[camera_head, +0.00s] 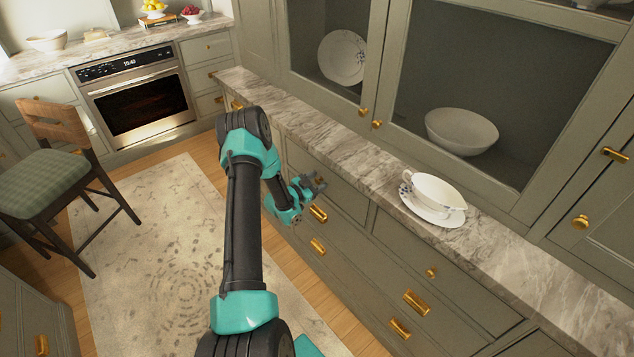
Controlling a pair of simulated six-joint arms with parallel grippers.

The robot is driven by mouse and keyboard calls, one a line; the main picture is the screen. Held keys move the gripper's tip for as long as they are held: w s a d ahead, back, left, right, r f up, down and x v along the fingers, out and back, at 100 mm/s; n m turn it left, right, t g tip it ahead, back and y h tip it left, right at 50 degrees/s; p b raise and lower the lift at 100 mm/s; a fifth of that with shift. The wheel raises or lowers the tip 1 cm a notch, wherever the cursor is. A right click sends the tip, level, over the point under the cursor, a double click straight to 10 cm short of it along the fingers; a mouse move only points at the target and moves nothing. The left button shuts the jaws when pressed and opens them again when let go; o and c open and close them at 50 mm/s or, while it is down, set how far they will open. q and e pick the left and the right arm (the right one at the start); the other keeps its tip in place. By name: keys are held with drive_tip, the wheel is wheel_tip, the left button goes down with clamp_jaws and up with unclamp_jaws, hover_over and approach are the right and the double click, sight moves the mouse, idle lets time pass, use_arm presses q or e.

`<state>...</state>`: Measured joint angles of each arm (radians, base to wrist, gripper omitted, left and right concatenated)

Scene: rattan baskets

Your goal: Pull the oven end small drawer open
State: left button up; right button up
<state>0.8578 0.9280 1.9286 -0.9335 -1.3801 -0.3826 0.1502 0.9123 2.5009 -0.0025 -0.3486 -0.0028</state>
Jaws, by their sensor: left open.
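The small drawer (345,199) at the oven end of the sideboard sits just under the marble counter. Its front looks flush with the cabinet, so it appears shut. My left gripper (314,185) is open in front of this drawer front, with its fingers toward it. The gripper covers the place where the drawer's knob would be, so I cannot tell whether the fingers touch or surround a knob. Brass handles (318,213) of the lower drawers show just below the gripper. My right gripper is not in view.
A cup on a saucer (447,219) stands on the marble counter (340,140). Glass-front cabinets above hold a bowl (461,131) and a plate (342,57). The oven (138,97) is at the back left, a chair (52,170) at left. The rug (165,250) floor area is clear.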

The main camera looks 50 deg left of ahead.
use_arm(q)
clamp_jaws()
idle(0.5)
